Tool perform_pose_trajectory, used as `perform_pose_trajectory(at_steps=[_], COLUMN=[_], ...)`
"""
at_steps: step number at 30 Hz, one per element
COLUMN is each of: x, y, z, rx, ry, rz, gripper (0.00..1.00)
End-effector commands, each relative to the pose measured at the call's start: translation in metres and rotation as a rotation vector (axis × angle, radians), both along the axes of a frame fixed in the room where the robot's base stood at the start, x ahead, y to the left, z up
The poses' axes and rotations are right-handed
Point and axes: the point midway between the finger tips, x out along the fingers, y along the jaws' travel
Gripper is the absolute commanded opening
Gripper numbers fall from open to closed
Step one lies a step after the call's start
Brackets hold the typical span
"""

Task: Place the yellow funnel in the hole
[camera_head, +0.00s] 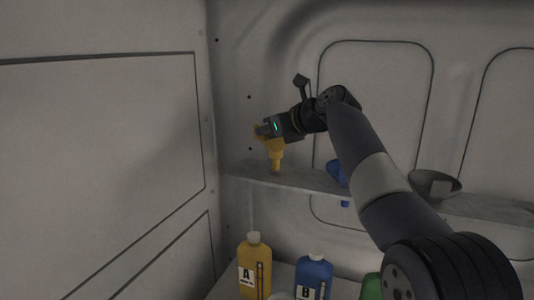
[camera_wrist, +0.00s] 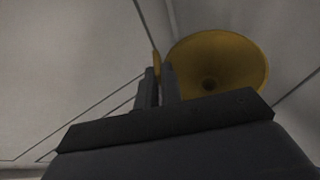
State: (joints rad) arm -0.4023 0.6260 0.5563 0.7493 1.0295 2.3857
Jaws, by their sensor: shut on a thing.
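The yellow funnel (camera_head: 277,157) is upright, its spout pointing down just above or at the shelf (camera_head: 300,178) near its left end. In the wrist view I look into the funnel's wide mouth (camera_wrist: 222,62), with its dark outlet at the bottom. My gripper (camera_head: 263,130) is shut on the funnel at its upper edge; in the wrist view the fingers (camera_wrist: 158,85) close on a thin yellow part left of the mouth. A small dark spot shows by the spout tip; I cannot tell whether the tip is inside a hole.
A blue funnel (camera_head: 337,173) sits in the shelf with its spout showing below. A grey bowl-like funnel (camera_head: 435,184) is farther right. Below stand a yellow bottle A (camera_head: 247,277), a blue bottle B (camera_head: 313,272) and a partly hidden green one (camera_head: 371,287). Walls close in left and behind.

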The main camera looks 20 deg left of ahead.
Motion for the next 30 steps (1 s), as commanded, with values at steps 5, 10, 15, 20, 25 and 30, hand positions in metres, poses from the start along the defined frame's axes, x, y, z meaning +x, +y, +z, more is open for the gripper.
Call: perform_pose_trajectory(at_steps=[5,10,15,20,25,30], x=[-0.001,-0.001,0.000,0.000,0.000,0.000], y=[0.000,0.000,0.000,0.000,0.000,0.000], z=[-0.025,-0.041,-0.040,-0.042,-0.046,-0.046], rx=[0.000,0.001,0.001,0.000,0.000,0.000], ry=[0.002,0.001,0.000,0.000,-0.001,0.000], rz=[0.001,0.001,0.000,0.000,0.000,0.000], gripper=[0.00,0.00,0.00,0.00,0.09,0.23])
